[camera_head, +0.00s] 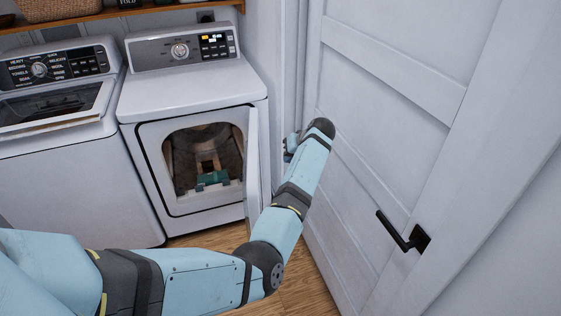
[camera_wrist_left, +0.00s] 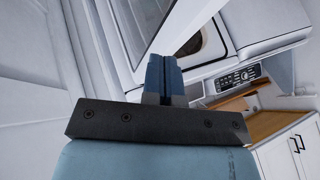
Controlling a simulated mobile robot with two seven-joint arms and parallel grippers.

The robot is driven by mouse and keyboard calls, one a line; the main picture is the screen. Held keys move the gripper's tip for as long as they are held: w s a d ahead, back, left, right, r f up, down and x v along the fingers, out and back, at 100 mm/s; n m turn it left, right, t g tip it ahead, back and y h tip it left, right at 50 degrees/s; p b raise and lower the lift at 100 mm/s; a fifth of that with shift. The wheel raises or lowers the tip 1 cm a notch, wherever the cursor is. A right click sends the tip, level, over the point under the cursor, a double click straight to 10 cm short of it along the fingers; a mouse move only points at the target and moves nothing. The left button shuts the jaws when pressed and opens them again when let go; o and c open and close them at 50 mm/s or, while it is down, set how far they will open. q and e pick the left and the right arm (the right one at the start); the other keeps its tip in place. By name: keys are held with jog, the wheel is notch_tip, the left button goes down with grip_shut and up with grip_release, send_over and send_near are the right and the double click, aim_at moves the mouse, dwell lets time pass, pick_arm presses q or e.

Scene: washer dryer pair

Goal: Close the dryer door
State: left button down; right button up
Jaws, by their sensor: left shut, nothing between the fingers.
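The white dryer (camera_head: 195,85) stands against the back wall. Its door (camera_head: 253,165) is swung wide open on the right side and shows nearly edge-on, leaving the dark drum opening (camera_head: 205,150) exposed. My left arm reaches in from the left. Its gripper (camera_head: 289,146) is to the right of the open door, between the door and the white room door. In the left wrist view the gripper's blue fingers (camera_wrist_left: 165,75) are together with nothing between them, close to the dryer front. I cannot tell whether they touch the door. My right gripper is not in view.
A white washer (camera_head: 70,165) stands left of the dryer. A white room door (camera_head: 390,110) with a black lever handle (camera_head: 405,233) closes in the space on the right. A wooden shelf (camera_head: 125,14) with a basket runs above. Bare wood floor (camera_head: 305,275) shows in front.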

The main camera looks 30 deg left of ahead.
pick_arm(q)
jog(key=s+a+f+p, duration=0.1)
jog(key=a+f, duration=0.5)
jog(key=a, duration=0.2)
jog(key=shift+s+a+f, duration=0.25)
jog(key=shift+s+f, duration=0.1)
jog(key=shift+s, duration=0.05)
